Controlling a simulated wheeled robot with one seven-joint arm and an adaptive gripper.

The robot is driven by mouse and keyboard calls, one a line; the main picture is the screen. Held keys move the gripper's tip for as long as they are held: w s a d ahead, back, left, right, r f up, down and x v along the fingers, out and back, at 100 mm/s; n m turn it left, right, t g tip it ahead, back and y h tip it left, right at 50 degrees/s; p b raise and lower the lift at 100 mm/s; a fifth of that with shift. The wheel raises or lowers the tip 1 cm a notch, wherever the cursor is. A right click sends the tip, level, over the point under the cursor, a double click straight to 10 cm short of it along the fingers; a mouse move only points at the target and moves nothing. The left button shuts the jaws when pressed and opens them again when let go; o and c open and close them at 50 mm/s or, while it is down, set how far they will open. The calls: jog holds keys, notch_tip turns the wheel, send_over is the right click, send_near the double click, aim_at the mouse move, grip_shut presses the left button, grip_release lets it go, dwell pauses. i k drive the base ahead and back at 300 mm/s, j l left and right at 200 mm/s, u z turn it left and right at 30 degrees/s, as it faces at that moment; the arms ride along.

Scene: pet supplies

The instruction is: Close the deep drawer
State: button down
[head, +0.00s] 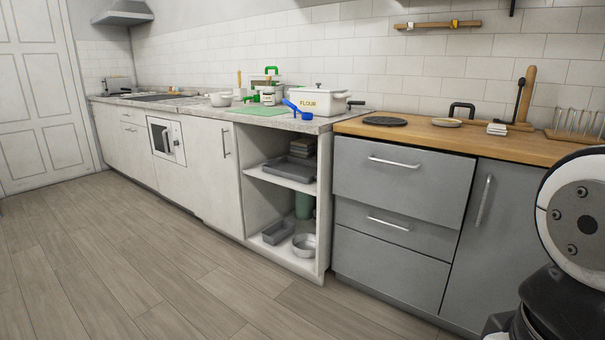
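A grey cabinet under the wooden counter has a stack of drawers. The top drawer (400,190) has a tall front with a bar handle (395,163). Below it is a shallower drawer (420,239) with its own bar handle (388,224). The lowest front (385,272) is tall and shows no handle. Which one is the deep drawer is not clear. My gripper is out of view; only part of my arm shows at the lower right.
A grey door (505,225) with an upright handle (483,200) is right of the drawers. An open shelf unit (300,190) with trays and a bowl is to the left. The wooden counter (420,133) juts above the drawers. The wood floor (150,260) in front is clear.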

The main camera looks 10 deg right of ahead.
aim_at(427, 184)
jog(key=i+j+z, duration=0.5)
jog(key=j, duration=0.25)
jog(key=i+j+z, duration=0.25)
jog(key=j, duration=0.2)
jog(key=z, duration=0.7)
